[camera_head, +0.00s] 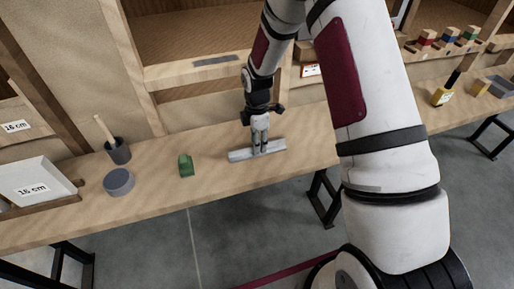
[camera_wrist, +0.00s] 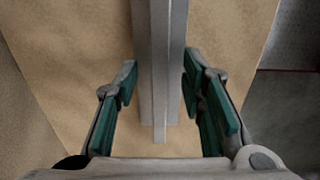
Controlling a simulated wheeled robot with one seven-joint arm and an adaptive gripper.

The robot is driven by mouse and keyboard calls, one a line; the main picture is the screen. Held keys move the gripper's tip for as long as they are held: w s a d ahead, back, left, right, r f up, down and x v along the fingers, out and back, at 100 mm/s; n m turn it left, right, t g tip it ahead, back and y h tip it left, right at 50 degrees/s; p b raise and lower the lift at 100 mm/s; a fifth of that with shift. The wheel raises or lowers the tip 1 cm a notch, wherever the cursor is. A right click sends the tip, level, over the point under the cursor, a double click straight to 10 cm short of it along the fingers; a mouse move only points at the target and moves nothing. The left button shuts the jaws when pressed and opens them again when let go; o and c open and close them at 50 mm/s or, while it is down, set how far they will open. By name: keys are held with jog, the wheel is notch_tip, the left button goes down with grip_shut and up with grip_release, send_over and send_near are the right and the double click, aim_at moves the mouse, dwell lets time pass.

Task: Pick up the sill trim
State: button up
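The sill trim looks to be the grey metal bar (camera_head: 240,156) lying flat on the wooden workbench; a similar flat grey strip (camera_head: 215,61) lies on the ledge above, so the name is my reading. My gripper (camera_head: 259,150) points down over the middle of the bar. In the wrist view, the bar (camera_wrist: 160,40) runs lengthwise between the two green-padded fingers of my gripper (camera_wrist: 160,72). The fingers are apart, one on each side of the bar. The right pad looks very close to it; I cannot tell whether it touches.
A green block (camera_head: 186,165), a grey round container (camera_head: 119,182) and a dark cup with a wooden handle (camera_head: 118,151) stand left of the bar. A white "15 cm" box (camera_head: 33,183) is farther left. The workbench (camera_head: 225,184) has bare space around the bar.

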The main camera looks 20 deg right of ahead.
jog(key=shift+f, duration=0.8)
jog(key=shift+c, duration=0.6)
grip_shut()
jog(key=shift+r, duration=0.15)
